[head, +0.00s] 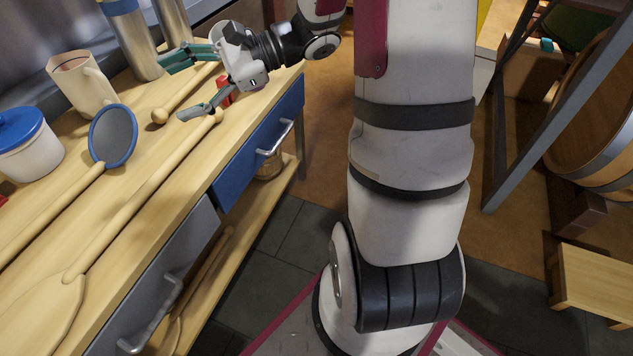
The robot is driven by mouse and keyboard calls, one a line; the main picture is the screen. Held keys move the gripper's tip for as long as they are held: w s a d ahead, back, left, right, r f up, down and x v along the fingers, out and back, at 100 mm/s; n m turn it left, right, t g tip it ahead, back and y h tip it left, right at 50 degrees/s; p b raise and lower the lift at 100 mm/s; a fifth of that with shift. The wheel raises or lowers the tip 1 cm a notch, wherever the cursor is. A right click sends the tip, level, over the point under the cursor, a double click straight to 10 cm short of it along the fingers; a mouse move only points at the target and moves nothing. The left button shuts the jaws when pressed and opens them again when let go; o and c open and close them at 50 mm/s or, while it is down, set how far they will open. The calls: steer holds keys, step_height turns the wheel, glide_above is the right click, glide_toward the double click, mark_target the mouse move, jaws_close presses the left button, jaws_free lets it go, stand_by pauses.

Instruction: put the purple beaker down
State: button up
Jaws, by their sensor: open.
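My gripper (184,88) is at the upper left of the head view, over the wooden counter (148,195). Its teal fingers are spread apart and point left, with nothing held between them. Wooden utensil handles lie on the counter below and between the fingers. A small red thing (224,91) shows just behind the lower finger, partly hidden by the gripper.
A cream mug (84,85), a blue-lidded white jar (27,145) and tall metal cylinders (131,38) stand left of my gripper. A blue-rimmed strainer (113,136) and a long wooden spoon (145,188) lie on the counter. A blue drawer (245,150) fronts it.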

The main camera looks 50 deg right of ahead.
steer(key=s+a+r+n+g+h, duration=0.15)
steer(key=s+a+n+g, duration=0.3)
steer(key=s, duration=0.45)
steer(key=s+a+r+n+g+h, duration=0.1)
steer(key=s+a+n+g+h, duration=0.25)
steer(key=s+a+n, duration=0.4)
steer(key=s+d+n+h, duration=0.6)
steer(key=s+d+h, duration=0.2)
steer(key=s, duration=0.7)
steer(key=shift+d+f+t+h, duration=0.3)
steer(key=shift+d, duration=0.85)
